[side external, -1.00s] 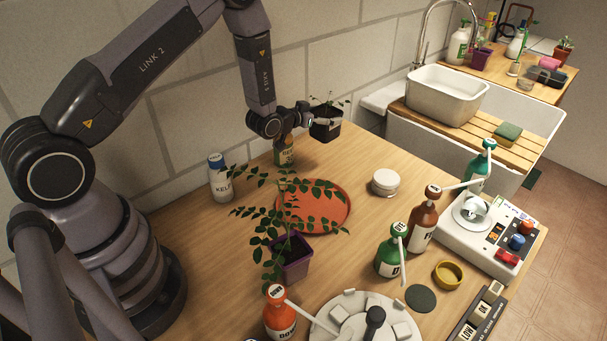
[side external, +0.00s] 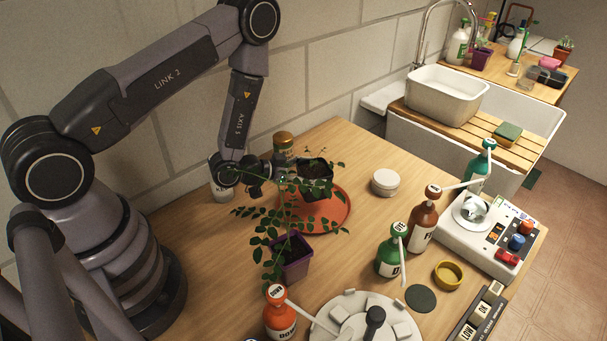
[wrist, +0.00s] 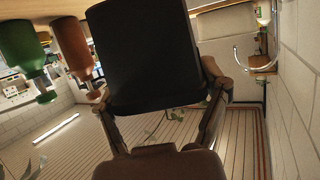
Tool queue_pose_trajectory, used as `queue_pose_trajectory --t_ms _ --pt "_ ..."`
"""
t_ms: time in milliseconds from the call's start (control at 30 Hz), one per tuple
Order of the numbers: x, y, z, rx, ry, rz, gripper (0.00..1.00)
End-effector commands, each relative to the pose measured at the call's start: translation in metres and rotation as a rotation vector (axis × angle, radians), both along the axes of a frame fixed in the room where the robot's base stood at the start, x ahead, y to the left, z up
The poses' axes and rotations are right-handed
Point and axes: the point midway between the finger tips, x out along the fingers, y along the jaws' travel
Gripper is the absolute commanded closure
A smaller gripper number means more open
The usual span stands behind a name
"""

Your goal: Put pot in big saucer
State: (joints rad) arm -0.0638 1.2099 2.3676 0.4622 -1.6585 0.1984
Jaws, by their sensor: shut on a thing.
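A black pot (side external: 316,182) with dark soil and a small green plant is held by my gripper (side external: 285,176). In the wrist view the black pot (wrist: 148,55) fills the space between the two fingers of my gripper (wrist: 160,90), which are shut on its sides. The big saucer (side external: 330,214) is a round orange-red dish on the table. In the side view the pot overlaps the saucer and hides its back part. I cannot tell whether the pot touches the saucer. The pot looks close to upright.
A purple pot (side external: 293,263) with a leafy plant stands just in front of the saucer, its leaves overlapping the saucer's near edge. A brown-capped jar (side external: 283,143) stands behind. A white round tin (side external: 385,182) and several pump bottles stand to the right.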

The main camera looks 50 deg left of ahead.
Motion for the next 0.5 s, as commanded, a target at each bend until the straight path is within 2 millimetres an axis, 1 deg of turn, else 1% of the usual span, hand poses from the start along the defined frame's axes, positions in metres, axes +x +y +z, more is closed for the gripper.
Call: queue_pose_trajectory --t_ms 300,400,500 --pt "0.0 0.001 -0.04 -0.001 -0.001 0.002 0.66" --pt "0.001 0.001 -0.044 0.0 -0.003 0.003 0.66" --pt "0.001 0.001 -0.044 0.0 -0.003 0.003 0.66"
